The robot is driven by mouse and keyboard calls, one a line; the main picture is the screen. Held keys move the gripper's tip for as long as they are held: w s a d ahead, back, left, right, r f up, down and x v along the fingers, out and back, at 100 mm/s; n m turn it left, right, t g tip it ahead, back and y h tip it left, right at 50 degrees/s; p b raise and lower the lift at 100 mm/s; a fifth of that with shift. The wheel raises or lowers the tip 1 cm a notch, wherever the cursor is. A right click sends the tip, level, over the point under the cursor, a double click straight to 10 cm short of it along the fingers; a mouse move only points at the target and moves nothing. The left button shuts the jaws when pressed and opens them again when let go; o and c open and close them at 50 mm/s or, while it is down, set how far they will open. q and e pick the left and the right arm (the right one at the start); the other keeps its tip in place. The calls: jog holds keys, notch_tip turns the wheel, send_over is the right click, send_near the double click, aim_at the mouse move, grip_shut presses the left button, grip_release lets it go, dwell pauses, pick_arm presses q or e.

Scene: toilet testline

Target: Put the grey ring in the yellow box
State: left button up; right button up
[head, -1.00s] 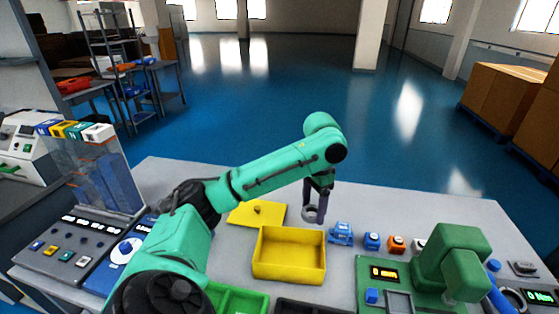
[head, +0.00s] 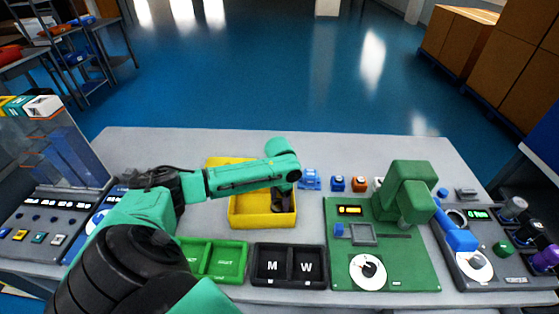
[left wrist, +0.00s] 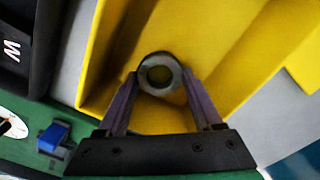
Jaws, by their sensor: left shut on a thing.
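The yellow box (head: 262,222) stands open on the table, in front of the middle of the picture. My left gripper (head: 281,204) points down inside the box's opening at its right side; its fingertips are dark and partly hidden in the head view. In the left wrist view the gripper (left wrist: 162,88) is shut on the grey ring (left wrist: 147,66), held between its two fingertips with the yellow walls (left wrist: 120,50) around it. I cannot tell whether the ring touches the box floor. My right gripper is not in view.
The yellow lid (head: 222,162) lies behind the box. Green trays (head: 228,262) and black trays marked M and W (head: 290,284) stand in front. A green press (head: 405,190) is at the right.

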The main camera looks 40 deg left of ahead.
aim_at(280, 205)
pick_arm(q)
jog(key=shift+f, duration=0.25)
jog(key=shift+f, duration=0.1)
jog(key=o, duration=1.3)
jog(key=shift+o, duration=0.2)
notch_tip(280, 205, up, 12)
jog(key=b, duration=0.1)
